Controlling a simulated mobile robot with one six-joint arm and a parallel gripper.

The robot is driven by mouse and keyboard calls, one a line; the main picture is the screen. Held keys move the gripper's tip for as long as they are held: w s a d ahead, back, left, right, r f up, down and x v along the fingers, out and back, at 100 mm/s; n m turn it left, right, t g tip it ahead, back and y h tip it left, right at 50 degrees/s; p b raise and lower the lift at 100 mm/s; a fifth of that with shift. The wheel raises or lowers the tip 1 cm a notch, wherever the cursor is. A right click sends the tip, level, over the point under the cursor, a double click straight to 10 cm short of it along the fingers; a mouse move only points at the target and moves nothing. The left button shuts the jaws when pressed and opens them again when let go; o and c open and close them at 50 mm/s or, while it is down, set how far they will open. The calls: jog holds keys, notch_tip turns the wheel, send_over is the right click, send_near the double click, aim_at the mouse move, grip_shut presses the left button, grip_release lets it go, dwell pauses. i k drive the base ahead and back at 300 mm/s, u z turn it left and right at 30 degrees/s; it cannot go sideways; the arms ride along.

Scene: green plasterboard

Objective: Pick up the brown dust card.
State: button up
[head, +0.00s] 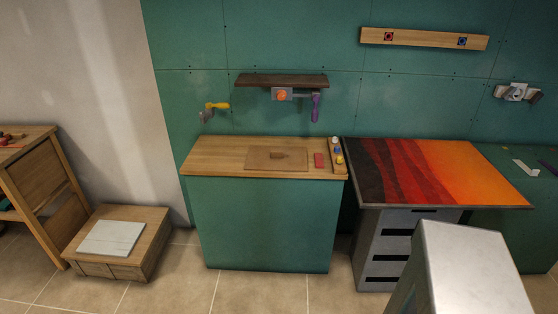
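A flat brown rectangular sheet (262,165) lies on the wooden top of the green cabinet, in the middle of the head view. A small darker brown piece (279,155) sits on the sheet near its middle. I cannot tell for sure which of the two is the brown dust card; both are small at this distance. My gripper is not in view. A pale grey block at the lower right looks like part of my own body.
The wooden top (215,152) is bare at its left. A red item (319,160) and several small coloured items stand at its right. A dark shelf (281,80) with tools hangs above. A red-orange table (430,170) adjoins on the right. Tiled floor (260,290) is clear in front.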

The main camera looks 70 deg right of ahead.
aim_at(260, 158)
jog(key=k, duration=1.25)
jog(key=u, duration=0.2)
jog(key=i, duration=1.1)
jog(key=z, duration=0.4)
jog(key=i, duration=0.6)
jog(key=z, duration=0.85)
jog(key=i, duration=0.6)
jog(key=z, duration=0.25)
